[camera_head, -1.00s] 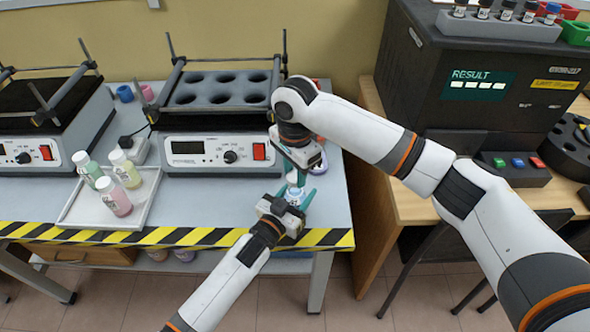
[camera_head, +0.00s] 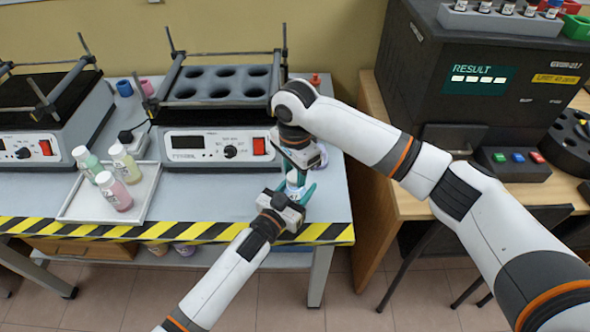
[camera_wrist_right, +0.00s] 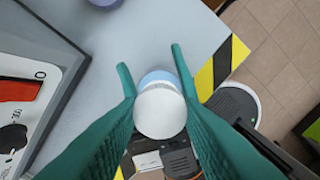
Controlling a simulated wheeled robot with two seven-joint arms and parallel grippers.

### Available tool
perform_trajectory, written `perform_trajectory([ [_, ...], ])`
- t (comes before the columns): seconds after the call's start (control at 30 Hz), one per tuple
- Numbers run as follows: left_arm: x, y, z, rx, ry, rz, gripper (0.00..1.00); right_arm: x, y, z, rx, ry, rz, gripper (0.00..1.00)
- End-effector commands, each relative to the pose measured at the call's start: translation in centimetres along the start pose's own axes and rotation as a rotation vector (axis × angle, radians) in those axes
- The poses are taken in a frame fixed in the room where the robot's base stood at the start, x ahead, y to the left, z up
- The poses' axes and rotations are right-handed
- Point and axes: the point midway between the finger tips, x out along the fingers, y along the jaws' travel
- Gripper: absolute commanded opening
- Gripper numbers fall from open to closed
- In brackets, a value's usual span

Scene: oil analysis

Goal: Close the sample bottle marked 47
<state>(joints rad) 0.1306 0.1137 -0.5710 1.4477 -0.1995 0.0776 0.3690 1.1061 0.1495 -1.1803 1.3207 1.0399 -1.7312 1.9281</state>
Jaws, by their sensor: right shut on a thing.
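The sample bottle (camera_wrist_right: 160,77) is bluish, with a round white cap (camera_wrist_right: 161,112) over its top in the right wrist view. My right gripper (camera_head: 299,172) points down from above and is shut on the cap. My left gripper (camera_head: 296,192) comes from the front, its teal fingers on either side of the bottle, seemingly shut on it at the table's front right corner. In the head view the bottle is mostly hidden between the two grippers. The number on it cannot be read, nor whether the cap is fully seated.
A white tray (camera_head: 70,207) with several capped bottles stands on the left of the table. A shaker with a holed rack (camera_head: 218,86) stands behind the grippers. A black analyser (camera_head: 480,60) stands at right. The table edge (camera_head: 180,229) is striped yellow and black.

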Motion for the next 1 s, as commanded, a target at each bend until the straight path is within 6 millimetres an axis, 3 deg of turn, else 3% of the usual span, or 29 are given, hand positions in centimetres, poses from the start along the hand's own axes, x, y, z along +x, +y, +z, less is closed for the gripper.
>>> perform_trajectory([
  [0.47, -0.02, 0.00, -0.06, 0.000, 0.001, 0.000, 0.08, 1.01, 0.01, -0.07, 0.000, 0.002, 0.000, 0.13],
  [0.5, -0.02, 0.00, -0.06, 0.000, 0.001, 0.000, 0.00, 1.00, 0.02, -0.05, 0.000, 0.002, 0.000, 0.13],
  [0.63, -0.02, 0.00, -0.07, 0.000, 0.001, 0.000, 0.00, 1.00, 0.03, -0.12, 0.055, 0.002, 0.000, 0.13],
  [0.77, -0.02, 0.00, -0.07, 0.000, 0.002, 0.000, 0.00, 1.08, 0.02, -0.21, 0.273, 0.006, -0.001, 0.13],
  [1.0, -0.03, 0.00, -0.08, 0.000, 0.002, 0.000, 0.00, 1.08, 0.08, -0.35, 0.869, 0.009, -0.003, 0.13],
])
